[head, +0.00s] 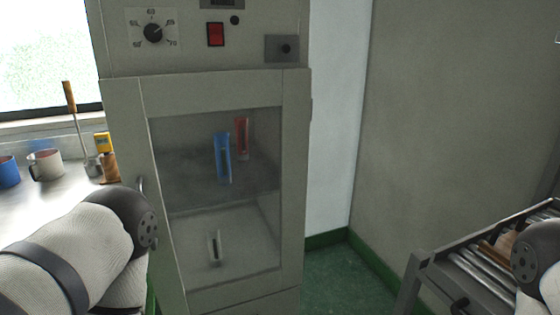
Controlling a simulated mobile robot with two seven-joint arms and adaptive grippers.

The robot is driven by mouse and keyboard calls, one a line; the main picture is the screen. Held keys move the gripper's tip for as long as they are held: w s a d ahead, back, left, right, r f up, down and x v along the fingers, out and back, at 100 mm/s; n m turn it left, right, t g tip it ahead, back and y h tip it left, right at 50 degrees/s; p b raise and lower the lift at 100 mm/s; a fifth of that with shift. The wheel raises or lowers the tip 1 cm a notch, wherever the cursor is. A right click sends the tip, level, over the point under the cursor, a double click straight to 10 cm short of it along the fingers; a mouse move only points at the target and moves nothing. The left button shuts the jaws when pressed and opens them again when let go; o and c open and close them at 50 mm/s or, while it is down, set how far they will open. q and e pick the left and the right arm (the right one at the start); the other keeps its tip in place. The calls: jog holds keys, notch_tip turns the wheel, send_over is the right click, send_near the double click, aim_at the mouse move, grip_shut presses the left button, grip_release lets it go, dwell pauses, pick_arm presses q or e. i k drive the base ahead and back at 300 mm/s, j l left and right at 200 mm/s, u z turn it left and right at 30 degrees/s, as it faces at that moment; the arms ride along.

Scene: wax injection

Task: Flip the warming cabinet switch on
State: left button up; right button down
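The warming cabinet (215,92) stands in front of me, grey, with a shut glazed door (190,250). On its upper panel is a red rocker switch (215,34) in a black frame. I cannot tell which way the rocker is tipped. A dial (152,33) with numbers sits left of the switch. Only a rounded part of my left arm shows at lower left, in front of the bench and beside the cabinet door. A part of my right arm shows at the right edge. Neither gripper is in view.
Through the glass, a blue item (222,158) and a red item (242,138) stand on a shelf, with a pale one (214,247) below. A metal bench (45,205) with a blue mug (8,172) and a pale mug (46,164) is at left. A roller conveyor (480,268) is at lower right.

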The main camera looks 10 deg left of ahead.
aim_at(215, 30)
jog(key=u, duration=0.75)
